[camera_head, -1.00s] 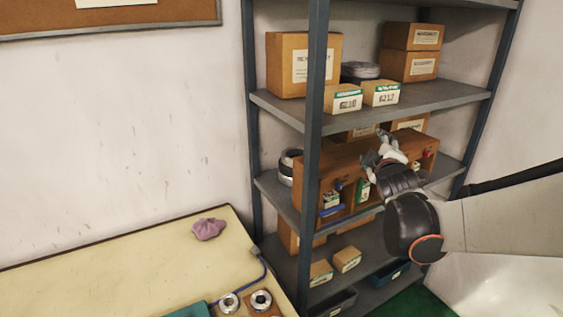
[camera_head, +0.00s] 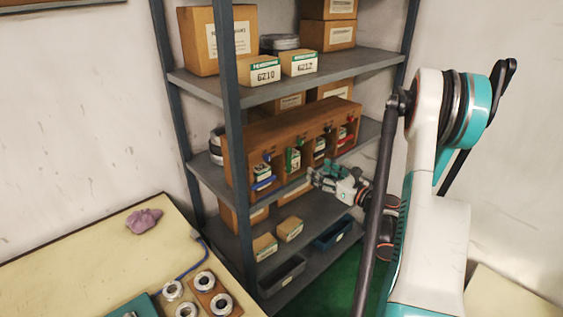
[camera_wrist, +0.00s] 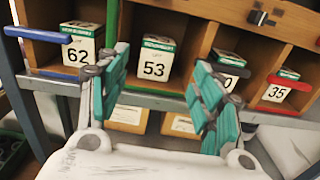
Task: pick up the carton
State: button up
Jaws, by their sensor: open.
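Small white-fronted cartons with green tops stand in separate compartments of a brown wooden cabinet (camera_head: 290,132) on the middle shelf. In the wrist view, carton 53 (camera_wrist: 155,66) shows between my gripper's fingers (camera_wrist: 161,82), beyond them. Carton 62 (camera_wrist: 78,52) is in the compartment to its left. In the head view my gripper (camera_head: 318,178) is in front of the cabinet's lower edge. Its teal fingers are open and empty, apart from the cartons.
Blue (camera_wrist: 38,35) and red (camera_wrist: 278,109) bars sit at compartment fronts. The grey shelf (camera_head: 212,182) edge runs under the cabinet. Boxes 6210 (camera_head: 259,73) and 6212 (camera_head: 299,64) are above. A yellow table (camera_head: 95,235) with metal rings stands at left.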

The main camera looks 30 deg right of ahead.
jog(key=p, duration=0.3)
send_near(295, 156)
jog(key=w, duration=0.3)
jog(key=w+f, duration=0.1)
jog(key=shift+w+a, duration=0.2)
jog(key=shift+a, duration=0.15)
jog(key=shift+w+a+r+b, duration=0.15)
jog(key=shift+w+b, duration=0.1)
jog(key=shift+w, duration=0.8)
jog(key=shift+w+a+r+b, duration=0.1)
jog(key=shift+w+r+b, duration=0.1)
jog(key=shift+w, duration=0.85)
jog(key=shift+w+a+r+b, duration=0.1)
jog(key=shift+w+b, duration=0.15)
jog(key=shift+w, duration=0.75)
jog(key=c, duration=1.3)
jog(key=shift+r, duration=0.1)
jog(key=shift+c, duration=0.2)
